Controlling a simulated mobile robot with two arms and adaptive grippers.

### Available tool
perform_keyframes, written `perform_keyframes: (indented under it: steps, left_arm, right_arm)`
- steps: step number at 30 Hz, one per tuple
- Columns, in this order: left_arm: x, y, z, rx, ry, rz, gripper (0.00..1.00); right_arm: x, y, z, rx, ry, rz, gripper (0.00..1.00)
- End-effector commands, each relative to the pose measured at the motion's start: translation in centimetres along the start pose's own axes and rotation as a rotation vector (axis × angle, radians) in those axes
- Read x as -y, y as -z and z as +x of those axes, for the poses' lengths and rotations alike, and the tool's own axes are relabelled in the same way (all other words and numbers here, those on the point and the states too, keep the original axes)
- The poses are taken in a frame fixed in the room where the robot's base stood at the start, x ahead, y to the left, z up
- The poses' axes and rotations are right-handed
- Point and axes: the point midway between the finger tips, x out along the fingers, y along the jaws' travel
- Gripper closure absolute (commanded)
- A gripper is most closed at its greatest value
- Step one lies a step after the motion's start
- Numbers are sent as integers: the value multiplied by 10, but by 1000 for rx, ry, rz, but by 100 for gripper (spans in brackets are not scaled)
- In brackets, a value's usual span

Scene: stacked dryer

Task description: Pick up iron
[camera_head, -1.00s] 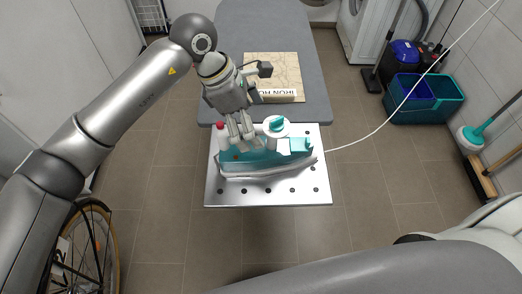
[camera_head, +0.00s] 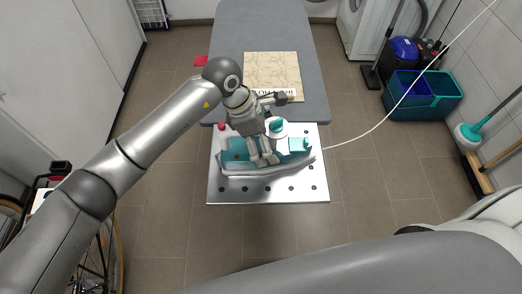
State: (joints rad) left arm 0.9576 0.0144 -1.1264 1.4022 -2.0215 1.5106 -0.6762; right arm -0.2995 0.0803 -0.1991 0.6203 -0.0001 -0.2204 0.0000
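The teal and grey iron (camera_head: 238,157) lies on the perforated metal plate (camera_head: 228,193) at the near end of the ironing board. A white cord runs from its right end up to the upper right. My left gripper (camera_head: 264,158) reaches down over the middle of the iron, with its fingers at the handle area. The gripper hides part of the iron, and I cannot tell whether the fingers close on it. My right gripper is not in view; only part of my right arm shows at the bottom right.
The grey ironing board (camera_head: 228,60) carries a beige patterned sheet (camera_head: 272,70). Blue and teal tubs (camera_head: 440,105) and a mop (camera_head: 478,132) stand at the right. A wheelchair wheel (camera_head: 108,250) is at the lower left.

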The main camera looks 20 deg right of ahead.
Motion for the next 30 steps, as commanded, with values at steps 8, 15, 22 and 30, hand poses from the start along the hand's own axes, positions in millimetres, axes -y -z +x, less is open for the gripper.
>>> perform_keyframes:
  steps: [8, 15, 22, 30]
  left_arm:
    - [0, 0, 0, 0, 0, 0, 48]
    - [-2, -4, -4, 7, -6, 4, 60]
    - [-2, -6, -9, 7, -7, 5, 60]
    - [-7, -11, -41, 5, -12, 3, 60]
  right_arm:
    - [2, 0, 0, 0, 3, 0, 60]
    - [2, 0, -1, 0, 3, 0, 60]
    - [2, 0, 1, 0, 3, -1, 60]
    - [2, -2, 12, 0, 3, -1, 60]
